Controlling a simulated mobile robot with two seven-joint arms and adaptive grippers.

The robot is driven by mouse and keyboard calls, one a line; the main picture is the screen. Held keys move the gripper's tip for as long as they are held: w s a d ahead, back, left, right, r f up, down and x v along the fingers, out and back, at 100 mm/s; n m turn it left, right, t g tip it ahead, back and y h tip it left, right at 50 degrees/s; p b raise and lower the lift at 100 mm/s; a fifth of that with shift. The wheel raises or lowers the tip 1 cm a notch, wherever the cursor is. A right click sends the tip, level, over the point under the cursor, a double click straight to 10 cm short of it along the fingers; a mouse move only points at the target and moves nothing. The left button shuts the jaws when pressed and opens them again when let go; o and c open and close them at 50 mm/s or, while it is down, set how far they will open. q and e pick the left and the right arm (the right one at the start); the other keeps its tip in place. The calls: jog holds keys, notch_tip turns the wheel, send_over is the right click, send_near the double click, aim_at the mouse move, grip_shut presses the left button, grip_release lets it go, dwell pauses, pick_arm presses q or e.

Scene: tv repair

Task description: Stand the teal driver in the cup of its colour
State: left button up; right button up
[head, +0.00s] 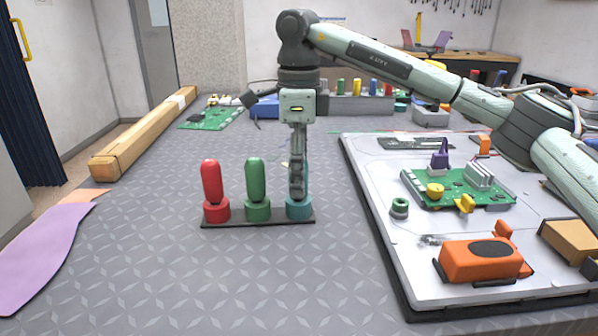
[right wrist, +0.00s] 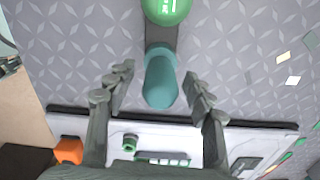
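The teal driver (right wrist: 160,84) stands in the teal cup (head: 298,208), the right-hand cup of a dark rack (head: 235,222). In the head view my right gripper (head: 298,185) points down over that cup and hides most of the driver. In the right wrist view my right gripper (right wrist: 158,92) is open, with one finger on each side of the driver and visible gaps between. A red driver (head: 211,180) stands in the red cup (head: 216,212) and a green driver (head: 255,178) in the green cup (head: 257,211). My left gripper is not in view.
A pale tray (head: 385,245) on the right holds a green circuit board (head: 455,190) and an orange tool (head: 480,260). A wooden beam (head: 140,138) lies at the left. A purple sheet (head: 40,250) lies front left. The mat in front of the rack is clear.

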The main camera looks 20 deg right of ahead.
notch_tip(320, 180, up, 12)
dwell(0.6)
dwell(0.4)
